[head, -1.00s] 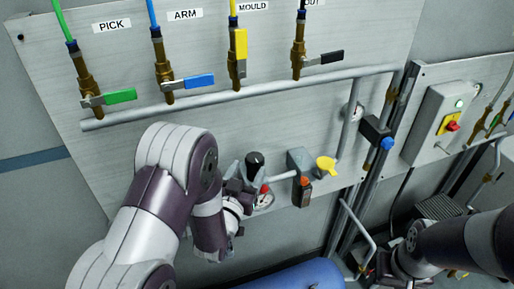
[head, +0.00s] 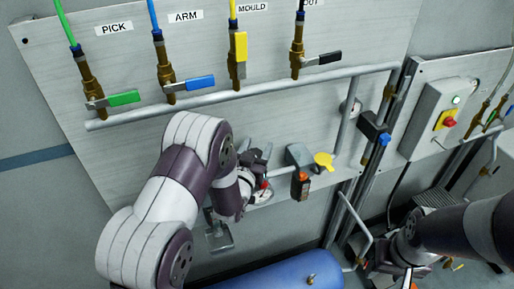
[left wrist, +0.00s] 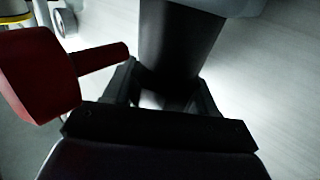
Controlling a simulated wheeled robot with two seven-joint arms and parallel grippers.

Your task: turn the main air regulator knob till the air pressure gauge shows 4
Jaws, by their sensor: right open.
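The black regulator knob (left wrist: 180,40) stands in front of my left gripper (left wrist: 165,85) in the left wrist view, with a finger at each side of its near end. I cannot tell whether the fingers press on it. In the head view my left gripper (head: 256,160) is at the knob and mostly covers it. The small white round gauge (head: 262,197) shows just below, partly hidden by the gripper; its reading is too small to tell. My right gripper (head: 409,279) is open at the bottom right, partly cut off by the frame edge.
A red part (left wrist: 45,75) stands close left of the left gripper. A yellow lever (head: 324,161) and an orange-topped dark fitting (head: 301,184) are to the right of the knob. Pipes and valves line the panel above. A blue tank (head: 270,274) lies below.

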